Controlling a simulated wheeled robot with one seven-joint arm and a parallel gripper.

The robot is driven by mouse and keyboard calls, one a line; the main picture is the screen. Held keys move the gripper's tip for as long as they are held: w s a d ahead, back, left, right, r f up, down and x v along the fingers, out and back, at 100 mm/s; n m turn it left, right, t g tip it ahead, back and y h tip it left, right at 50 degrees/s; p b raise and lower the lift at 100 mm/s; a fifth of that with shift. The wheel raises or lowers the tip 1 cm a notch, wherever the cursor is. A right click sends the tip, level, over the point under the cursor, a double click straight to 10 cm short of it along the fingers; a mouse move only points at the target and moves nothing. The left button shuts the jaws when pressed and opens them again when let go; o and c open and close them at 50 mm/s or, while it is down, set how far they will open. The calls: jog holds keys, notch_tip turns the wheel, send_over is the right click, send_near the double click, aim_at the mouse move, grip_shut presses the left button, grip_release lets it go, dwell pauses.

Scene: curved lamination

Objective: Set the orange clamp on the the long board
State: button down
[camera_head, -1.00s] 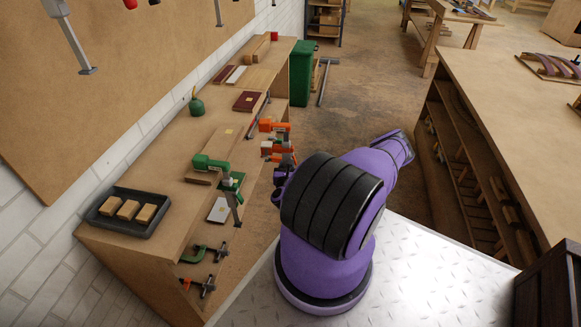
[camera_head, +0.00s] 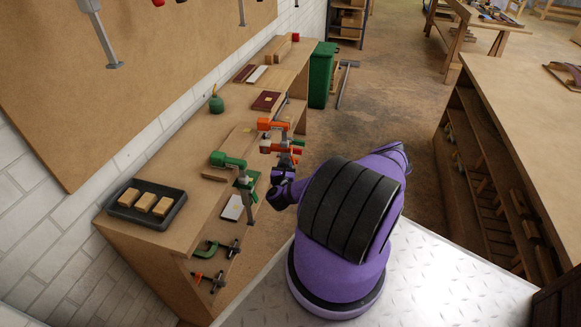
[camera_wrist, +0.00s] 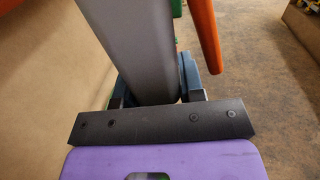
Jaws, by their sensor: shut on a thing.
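The orange clamp (camera_head: 276,125) is beside the bench's front edge, right of the long board (camera_head: 240,140); it looks apart from the board. My gripper (camera_head: 281,171) is below the clamp's orange parts. In the wrist view my gripper (camera_wrist: 158,92) is shut on the clamp's grey bar (camera_wrist: 140,45), and an orange part (camera_wrist: 207,35) shows at upper right. The long board lies on the bench top. A green clamp (camera_head: 228,160) sits at its near end, its bar hanging past the front edge. The exact gap between orange clamp and board cannot be told.
The workbench (camera_head: 165,190) holds a dark tray (camera_head: 120,212) with wooden blocks, a green bottle (camera_head: 216,102) and a dark red board (camera_head: 266,101). More clamps (camera_head: 220,248) are below the top. A green bin (camera_head: 320,75) stands beyond. Open floor (camera_head: 395,110) lies right.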

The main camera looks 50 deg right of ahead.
jog(key=w+a, duration=0.3)
jog(key=w, duration=0.2)
jog(key=shift+w+a, duration=0.15)
jog(key=shift+w, duration=0.15)
jog(key=shift+f, duration=0.15)
dwell(0.4)
jog(key=c, duration=0.6)
grip_release()
jog(key=shift+c, duration=0.2)
jog(key=shift+s+a, duration=0.1)
